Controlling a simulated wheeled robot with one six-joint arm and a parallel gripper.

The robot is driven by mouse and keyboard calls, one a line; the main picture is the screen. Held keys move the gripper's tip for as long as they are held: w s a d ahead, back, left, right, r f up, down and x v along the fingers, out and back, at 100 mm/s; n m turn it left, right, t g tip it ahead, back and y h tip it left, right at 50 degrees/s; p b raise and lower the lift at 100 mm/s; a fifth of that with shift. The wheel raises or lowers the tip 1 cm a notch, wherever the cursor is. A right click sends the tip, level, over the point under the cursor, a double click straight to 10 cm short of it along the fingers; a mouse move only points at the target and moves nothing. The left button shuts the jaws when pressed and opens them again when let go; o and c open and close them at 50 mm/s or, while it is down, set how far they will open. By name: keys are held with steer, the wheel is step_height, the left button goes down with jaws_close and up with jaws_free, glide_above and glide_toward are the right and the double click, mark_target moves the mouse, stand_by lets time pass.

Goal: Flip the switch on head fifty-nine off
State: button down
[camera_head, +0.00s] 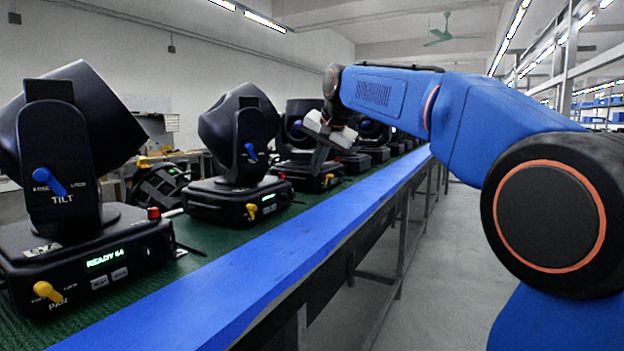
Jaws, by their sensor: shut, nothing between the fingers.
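Several black moving heads stand in a row on the green bench top. The nearest head (85,240) has a lit display reading "READY 64", a blue lever (48,181) marked TILT, a yellow lever (47,292) marked PAN and a red knob (153,213). The second head (232,205) has the same kinds of parts. A third head (300,172) stands behind it, partly covered by my gripper (317,168). I cannot read a fifty-nine on any head. My gripper is shut and empty, pointing down in front of the third head; contact cannot be told.
A blue rail (270,270) edges the green bench top (190,268) and recedes into the distance. Further heads (375,142) continue the row behind my gripper. The grey floor (450,270) right of the bench is clear. Shelves (600,105) stand at far right.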

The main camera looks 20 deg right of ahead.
mark_target(293, 193)
steer(key=shift+v, duration=0.95)
steer(key=shift+s+f, duration=0.25)
steer(key=shift+f, duration=0.6)
steer(key=shift+w+a+f, duration=0.1)
steer(key=x, duration=1)
steer(key=shift+f, duration=0.25)
steer(key=shift+w+a, duration=0.65)
steer(key=shift+a, duration=0.1)
steer(key=shift+w+a+f, duration=0.1)
steer(key=shift+w+a, duration=0.35)
steer(key=shift+w, duration=0.05)
